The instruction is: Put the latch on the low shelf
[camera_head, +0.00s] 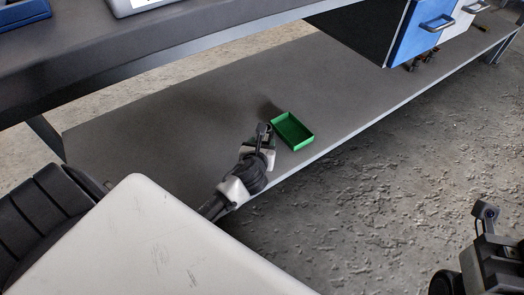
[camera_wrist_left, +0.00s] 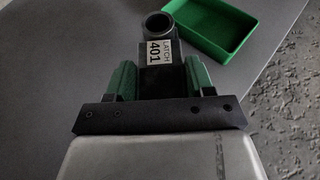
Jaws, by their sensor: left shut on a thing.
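The latch (camera_wrist_left: 160,52) is a dark part with a round ring at its far end and a white label reading LATCH 401. It sits between the green fingers of my left gripper (camera_wrist_left: 158,82), which is shut on it. In the head view the left gripper (camera_head: 260,143) holds the latch (camera_head: 263,129) over the low shelf (camera_head: 180,140), near its front edge. I cannot tell whether the latch touches the shelf. Part of my right gripper (camera_head: 487,215) shows at the lower right, away from the shelf; its jaws are not clear.
An open green tray (camera_head: 293,131) lies on the low shelf just right of the left gripper. The upper worktop (camera_head: 170,38) overhangs the back. A blue drawer unit (camera_head: 420,30) hangs at the upper right. The shelf has bare room left and behind.

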